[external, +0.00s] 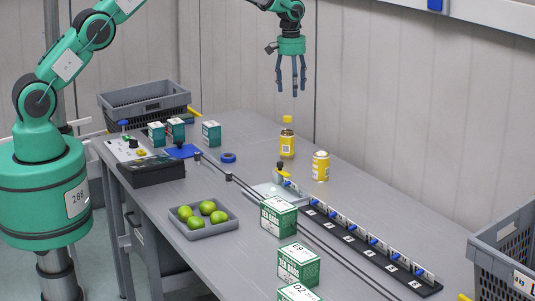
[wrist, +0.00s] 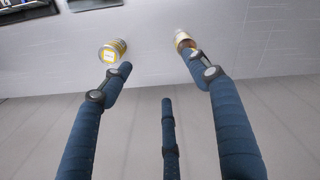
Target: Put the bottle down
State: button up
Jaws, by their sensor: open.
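A bottle (external: 287,141) with a yellow cap and yellow label stands upright on the grey table (external: 245,190), toward its far edge. My gripper (external: 291,92) is above the bottle, open and empty, its blue fingers pointing down. There is clear air between the fingertips and the cap. In the wrist view the fingers (wrist: 165,85) are spread apart with nothing between them. The bottle (wrist: 184,41) shows there beyond the right finger, partly covered by it.
A grey tray of green fruit (external: 205,231) and several green-white boxes (external: 278,217) stand nearer the front. A blue tape roll (external: 228,157) lies left of the bottle. Grey crates (external: 145,102) stand beyond the table.

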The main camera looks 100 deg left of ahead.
jog(key=w+d+r+m+t, duration=0.15)
jog(key=d+r+m, duration=0.25)
jog(key=d+r, duration=1.35)
jog(key=s+d+r+m+t+y, duration=0.1)
jog(key=s+d+r+m, duration=0.3)
jog(key=d, duration=0.7)
jog(key=s+d+r, duration=0.3)
jog(key=d+r, duration=0.3)
jog(key=d, duration=0.5)
jog(key=s+d+r+m+t, duration=0.1)
jog(key=s+d+r+m, duration=0.25)
jog(key=s+d, duration=1.1)
jog(key=s+d+f+m+t, duration=0.1)
jog(key=s+d+f+m, duration=0.1)
jog(key=s+d, duration=0.4)
jog(key=s+d+f+m+t+h, duration=0.1)
jog(key=s+d+f+m, duration=0.2)
jog(key=s+d, duration=0.3)
jog(key=s, duration=0.2)
jog(key=shift+s+f, duration=0.35)
jog(key=shift+s, duration=0.05)
